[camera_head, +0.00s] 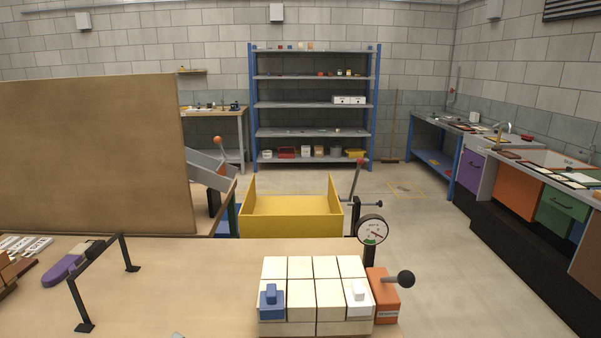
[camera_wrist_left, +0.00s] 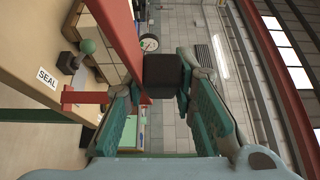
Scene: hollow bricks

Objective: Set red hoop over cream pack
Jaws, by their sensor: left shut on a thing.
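The cream pack (camera_head: 312,267), a block of several cream bricks in rows, stands at the front right of the table in the head view. A blue piece (camera_head: 271,300) and a white piece (camera_head: 358,295) sit at its front corners. My left gripper (camera_wrist_left: 160,88) shows only in the left wrist view. Its teal fingers are shut on a black block (camera_wrist_left: 166,75), which adjoins a red bar (camera_wrist_left: 118,30), seemingly part of the red hoop. The whole hoop is not visible, and the head view shows none of it. My right gripper is in neither view.
An orange block with a black-knobbed lever (camera_head: 384,295) stands right beside the pack, with a dial gauge (camera_head: 372,230) behind. A black bar frame (camera_head: 100,275) and purple piece (camera_head: 65,264) are at left. Bare tabletop (camera_head: 190,280) lies between. A yellow bin (camera_head: 290,226) is beyond.

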